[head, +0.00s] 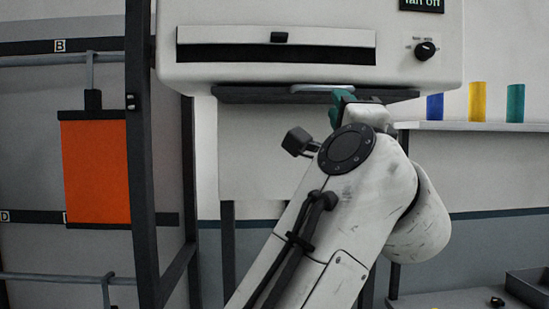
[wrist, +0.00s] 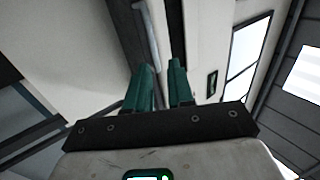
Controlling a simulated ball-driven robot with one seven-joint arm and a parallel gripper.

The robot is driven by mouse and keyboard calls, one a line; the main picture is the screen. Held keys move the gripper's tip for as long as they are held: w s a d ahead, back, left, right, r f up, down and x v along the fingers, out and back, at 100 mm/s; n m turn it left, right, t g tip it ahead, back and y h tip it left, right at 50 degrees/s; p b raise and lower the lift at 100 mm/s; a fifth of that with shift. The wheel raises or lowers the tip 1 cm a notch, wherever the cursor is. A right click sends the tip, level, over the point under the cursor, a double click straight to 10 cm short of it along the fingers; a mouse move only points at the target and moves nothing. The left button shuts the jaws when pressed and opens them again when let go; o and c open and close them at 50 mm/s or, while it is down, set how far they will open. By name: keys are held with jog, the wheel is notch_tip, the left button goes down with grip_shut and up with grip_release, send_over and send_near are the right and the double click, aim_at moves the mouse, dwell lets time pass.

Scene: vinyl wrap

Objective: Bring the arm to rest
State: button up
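My arm rises from the bottom of the head view, bent at a large joint with a dark round cap. My gripper (head: 341,103) is at its upper end, close under the front of a white machine (head: 210,75), partly hidden by my own wrist. In the wrist view my gripper (wrist: 160,68) shows two green fingers with a gap between them and nothing seen held.
An orange panel (head: 95,170) hangs at the left, beside a dark upright post (head: 142,180). Blue (head: 435,107), yellow (head: 477,102) and teal (head: 515,103) rolls stand on a shelf at the right. A dark tray (head: 530,287) lies lower right. The machine has a dark slot and a knob (head: 425,50).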

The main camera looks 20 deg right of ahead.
jog(key=w+a+f+n+g+y, duration=0.1)
jog(key=w+f+n+g+y, duration=0.2)
jog(key=f+n, duration=0.85)
jog(key=a+f+n+g+y, duration=0.1)
jog(key=f+n+g+y, duration=0.25)
jog(key=f, duration=1.65)
jog(key=s+d+f+n+g, duration=0.2)
jog(key=s+f+g, duration=0.15)
jog(key=f, duration=0.65)
jog(key=s+d+f+n+g, duration=0.1)
jog(key=s+f+g, duration=0.3)
jog(key=f, duration=0.7)
jog(key=s+f+n+g, duration=0.1)
jog(key=s+f+g, duration=0.1)
jog(key=s+f, duration=0.4)
jog(key=s+f+n+g, duration=0.1)
jog(key=s+f+g, duration=0.2)
jog(key=s+f, duration=0.4)
jog(key=s+f+g, duration=0.3)
jog(key=s+f, duration=0.3)
jog(key=s, duration=0.9)
jog(key=shift+a+f+n+y, duration=0.25)
jog(key=shift+a+n+y, duration=0.15)
jog(key=shift+y, duration=0.05)
jog(key=shift+o, duration=0.2)
